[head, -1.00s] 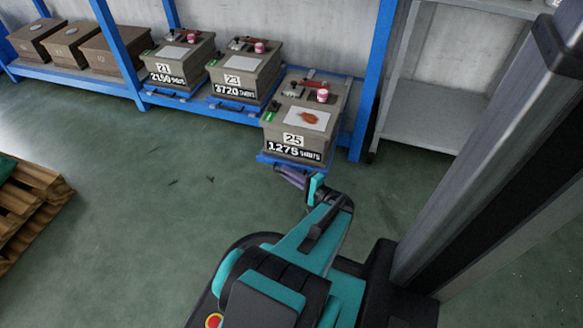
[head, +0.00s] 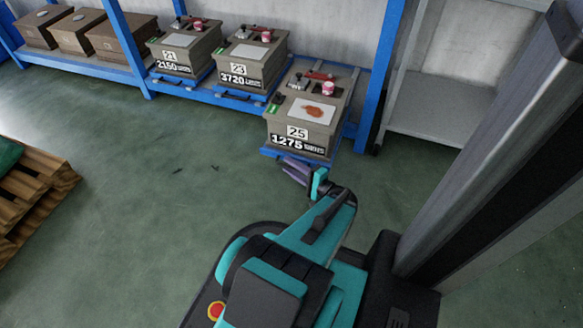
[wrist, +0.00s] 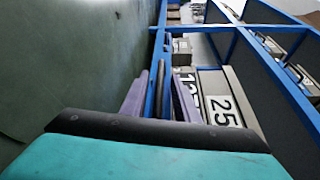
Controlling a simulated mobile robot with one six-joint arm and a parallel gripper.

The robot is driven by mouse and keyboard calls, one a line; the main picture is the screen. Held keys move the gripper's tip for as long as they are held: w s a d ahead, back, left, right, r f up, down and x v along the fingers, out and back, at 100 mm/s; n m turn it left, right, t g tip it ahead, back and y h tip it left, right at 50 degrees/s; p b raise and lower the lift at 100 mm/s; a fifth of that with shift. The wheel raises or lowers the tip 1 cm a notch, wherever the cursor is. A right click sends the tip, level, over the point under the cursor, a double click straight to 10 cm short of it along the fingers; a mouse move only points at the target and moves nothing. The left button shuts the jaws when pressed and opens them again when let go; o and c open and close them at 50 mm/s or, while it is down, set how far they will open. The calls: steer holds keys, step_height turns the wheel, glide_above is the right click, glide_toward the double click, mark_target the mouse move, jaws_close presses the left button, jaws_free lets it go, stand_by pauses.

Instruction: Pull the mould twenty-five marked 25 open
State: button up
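Mould 25 (head: 298,133) is a grey-brown box marked 25 and 1275 shots. It sits on a blue sliding tray (head: 270,152) that stands out in front of its neighbours on the blue rack. My gripper (head: 294,170) is at the front edge of this tray, low in front of the mould. In the wrist view its two purple fingers (wrist: 160,100) are spread apart, with dark bar parts and blue tray edge showing between them. The mould's label (wrist: 220,110) shows sideways to the right of the fingers. Contact with the handle cannot be made out.
Mould 21 (head: 175,58) and mould 23 (head: 240,72) stand farther back on the rack to the left, beside brown boxes (head: 120,38). A blue rack post (head: 380,75) and grey shelf (head: 435,115) are to the right. A wooden pallet (head: 40,190) lies far left. Floor between is clear.

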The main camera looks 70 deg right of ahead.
steer(key=shift+s, duration=0.1)
steer(key=p+v, duration=0.5)
steer(key=v, duration=0.8)
steer(key=shift+s, duration=0.3)
steer(key=shift+a, duration=0.1)
